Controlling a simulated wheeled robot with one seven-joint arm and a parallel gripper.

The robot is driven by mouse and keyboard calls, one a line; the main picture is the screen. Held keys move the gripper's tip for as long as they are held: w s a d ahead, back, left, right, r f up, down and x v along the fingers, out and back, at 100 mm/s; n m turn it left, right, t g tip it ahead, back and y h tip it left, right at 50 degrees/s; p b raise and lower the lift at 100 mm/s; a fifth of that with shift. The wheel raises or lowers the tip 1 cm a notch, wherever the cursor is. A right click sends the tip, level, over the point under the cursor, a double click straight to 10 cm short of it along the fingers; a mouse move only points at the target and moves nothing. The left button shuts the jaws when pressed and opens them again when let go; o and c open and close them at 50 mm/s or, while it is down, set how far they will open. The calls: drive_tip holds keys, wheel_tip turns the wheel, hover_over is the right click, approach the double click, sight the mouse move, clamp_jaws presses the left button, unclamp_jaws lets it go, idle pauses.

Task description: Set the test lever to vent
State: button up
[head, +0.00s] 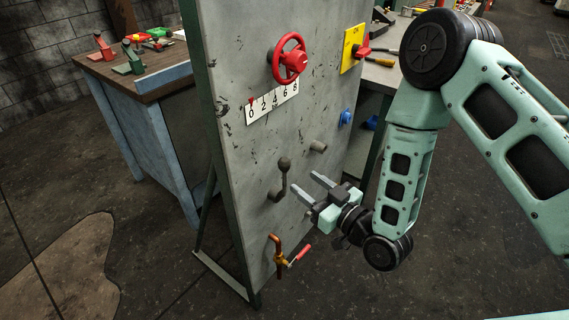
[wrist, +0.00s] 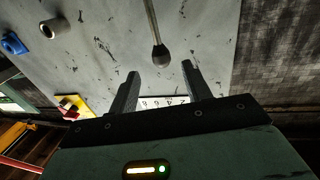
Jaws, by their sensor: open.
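The test lever (head: 283,178) is a dark grey lever with a ball knob, low on the grey panel (head: 227,110). Its knob points up in the head view. My gripper (head: 306,182) is open and empty, just right of the lever and in front of the panel. In the wrist view the lever (wrist: 157,45) hangs between the two spread fingers (wrist: 162,68) in the picture, with its knob beyond the tips. I see no contact. No vent marking is readable in either view.
A red handwheel (head: 289,58), a 0–8 scale (head: 272,102), a red switch on a yellow plate (head: 352,48) and a blue knob (head: 345,117) are on the panel. A short grey stub (head: 318,146) sits above my gripper. A copper valve with a red handle (head: 300,254) is below.

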sight(289, 170)
drive_tip(key=p+x, duration=0.1)
drive_tip(key=x, duration=0.8)
clamp_jaws()
